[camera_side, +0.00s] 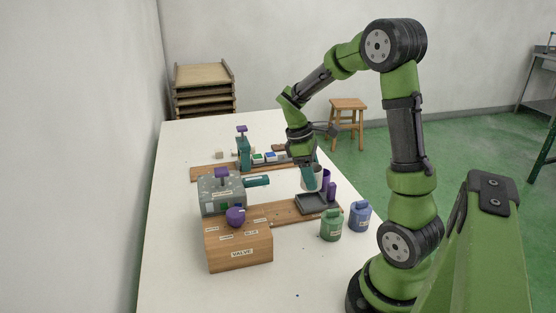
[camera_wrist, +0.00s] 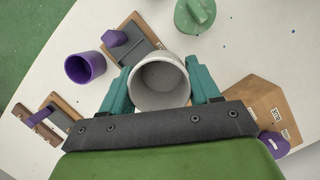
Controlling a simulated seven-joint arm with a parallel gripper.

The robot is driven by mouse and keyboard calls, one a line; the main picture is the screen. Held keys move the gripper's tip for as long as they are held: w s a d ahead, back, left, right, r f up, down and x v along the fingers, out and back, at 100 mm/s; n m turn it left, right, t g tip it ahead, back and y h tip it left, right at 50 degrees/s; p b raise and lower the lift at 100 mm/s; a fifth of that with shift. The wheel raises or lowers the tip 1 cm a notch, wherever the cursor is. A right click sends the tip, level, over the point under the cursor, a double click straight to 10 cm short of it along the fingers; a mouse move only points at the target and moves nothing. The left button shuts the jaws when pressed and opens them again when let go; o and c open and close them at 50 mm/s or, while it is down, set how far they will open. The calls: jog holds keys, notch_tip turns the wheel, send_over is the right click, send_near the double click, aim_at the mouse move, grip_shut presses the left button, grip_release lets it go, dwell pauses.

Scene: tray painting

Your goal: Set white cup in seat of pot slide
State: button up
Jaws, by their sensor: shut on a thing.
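My gripper (camera_side: 308,172) has teal fingers shut on the white cup (camera_side: 314,184), one finger on each side of it. In the wrist view the upright, empty-looking white cup (camera_wrist: 160,82) sits between the fingertips (camera_wrist: 160,92). The pot slide is a dark grey plate (camera_side: 312,206) on a wooden board, with a purple handle (camera_side: 332,191). In the wrist view its grey plate (camera_wrist: 133,52) lies just beyond the cup, which hides part of it. The seat is not clearly visible, and the cup's exact height cannot be told.
A purple cup (camera_wrist: 85,67) stands close left of the slide in the wrist view. Green (camera_side: 331,224) and blue (camera_side: 359,216) lidded jars stand right of the slide. A wooden valve box (camera_side: 240,248) and grey machine (camera_side: 222,196) stand left. The table's left side is clear.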

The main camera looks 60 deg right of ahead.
jog(key=w+d+r, duration=0.1)
jog(key=d, duration=0.3)
jog(key=shift+n, duration=0.7)
notch_tip(320, 180, down, 10)
jog(key=shift+w+r, duration=0.1)
jog(key=shift+r, duration=0.15)
jog(key=shift+f, duration=0.15)
jog(key=o, duration=1.1)
